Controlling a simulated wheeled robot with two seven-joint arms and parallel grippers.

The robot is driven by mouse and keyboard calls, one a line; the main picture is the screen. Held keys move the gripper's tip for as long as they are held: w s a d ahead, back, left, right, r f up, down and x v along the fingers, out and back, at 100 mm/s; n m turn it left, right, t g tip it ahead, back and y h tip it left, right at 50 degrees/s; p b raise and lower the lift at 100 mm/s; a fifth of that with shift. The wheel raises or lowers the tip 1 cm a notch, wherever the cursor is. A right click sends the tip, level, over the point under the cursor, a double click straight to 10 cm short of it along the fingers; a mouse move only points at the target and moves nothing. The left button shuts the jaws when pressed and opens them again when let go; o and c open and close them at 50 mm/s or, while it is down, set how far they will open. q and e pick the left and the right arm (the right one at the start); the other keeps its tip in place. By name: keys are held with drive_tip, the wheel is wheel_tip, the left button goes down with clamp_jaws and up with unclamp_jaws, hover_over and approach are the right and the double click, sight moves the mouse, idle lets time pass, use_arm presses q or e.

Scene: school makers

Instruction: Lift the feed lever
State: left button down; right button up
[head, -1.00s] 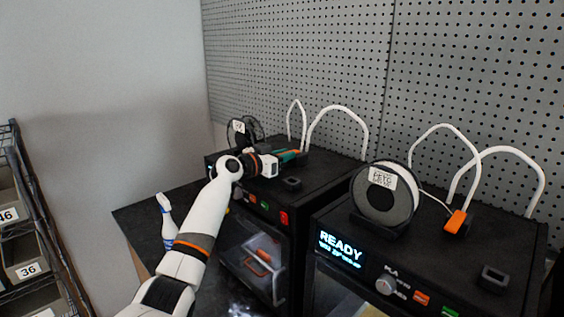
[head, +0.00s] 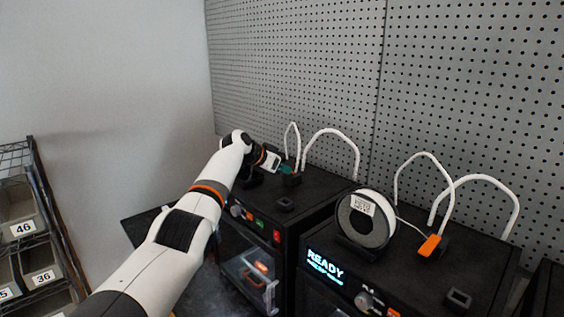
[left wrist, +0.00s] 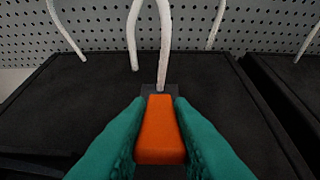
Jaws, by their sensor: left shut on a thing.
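The orange feed lever (left wrist: 160,132) sits between the green fingers of my left gripper (left wrist: 160,140) in the left wrist view. The fingers press on both its sides, and its far end meets a dark block at the foot of a white tube (left wrist: 165,50). In the head view my left gripper (head: 287,169) is at the top of the left printer (head: 320,187), beside the dark feeder block, and hides the lever there. My right gripper is not in view.
The right printer (head: 410,262) has a READY screen (head: 326,266), a spool (head: 364,218) and its own orange lever (head: 430,245). White tubes arch up from both printers. A pegboard (head: 450,90) stands behind. Shelf bins (head: 22,229) are at the left.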

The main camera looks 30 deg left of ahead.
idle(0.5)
use_arm(q)
drive_tip(key=c, duration=1.5)
unclamp_jaws()
drive_tip(key=shift+o, duration=1.1)
drive_tip(key=shift+s+a+r+b, duration=0.25)
drive_tip(key=shift+s+b, duration=0.1)
drive_tip(key=shift+b, duration=0.1)
drive_tip(key=b+v, duration=0.4)
drive_tip(key=v, duration=0.7)
drive_tip(key=shift+d+b, duration=0.15)
drive_tip(key=shift+b, duration=0.25)
drive_tip(key=shift+r, duration=0.1)
